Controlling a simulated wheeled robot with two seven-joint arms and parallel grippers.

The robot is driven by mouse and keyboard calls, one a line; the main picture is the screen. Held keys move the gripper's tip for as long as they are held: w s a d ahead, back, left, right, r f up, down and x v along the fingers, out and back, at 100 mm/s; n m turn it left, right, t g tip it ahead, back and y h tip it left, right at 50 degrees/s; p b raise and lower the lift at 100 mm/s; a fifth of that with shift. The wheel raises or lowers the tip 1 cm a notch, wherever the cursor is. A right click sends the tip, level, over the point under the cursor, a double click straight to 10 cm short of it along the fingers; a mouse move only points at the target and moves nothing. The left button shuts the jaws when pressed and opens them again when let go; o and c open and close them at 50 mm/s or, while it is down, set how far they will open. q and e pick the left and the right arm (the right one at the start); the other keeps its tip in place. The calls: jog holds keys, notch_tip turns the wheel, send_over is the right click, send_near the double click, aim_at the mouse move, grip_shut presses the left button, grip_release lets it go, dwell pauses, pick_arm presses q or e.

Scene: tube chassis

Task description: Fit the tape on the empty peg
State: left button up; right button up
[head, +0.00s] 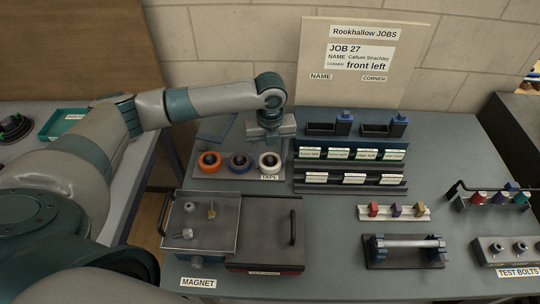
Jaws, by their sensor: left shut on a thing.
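My left gripper (270,142) reaches in from the left and points down over the right end of the tape holder. It is shut on the white tape roll (270,168), which shows just below it. The white roll is at the right end of this row, above the TAPE label (269,178). Its peg is hidden, so I cannot tell whether the roll is seated on it. My right gripper is not in view.
A rack with labelled bins (350,155) stands close right of the tape row. A rod on a black stand (405,245) is front right.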

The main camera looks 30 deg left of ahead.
pick_arm(q)
jog(key=o, duration=1.2)
jog(key=shift+c, duration=0.2)
jog(key=shift+r, duration=0.1)
notch_tip(320, 180, up, 17)
jog(key=b, duration=0.3)
jog(key=shift+r+b, duration=0.15)
jog(key=shift+b, duration=0.25)
jog(key=shift+s, duration=0.15)
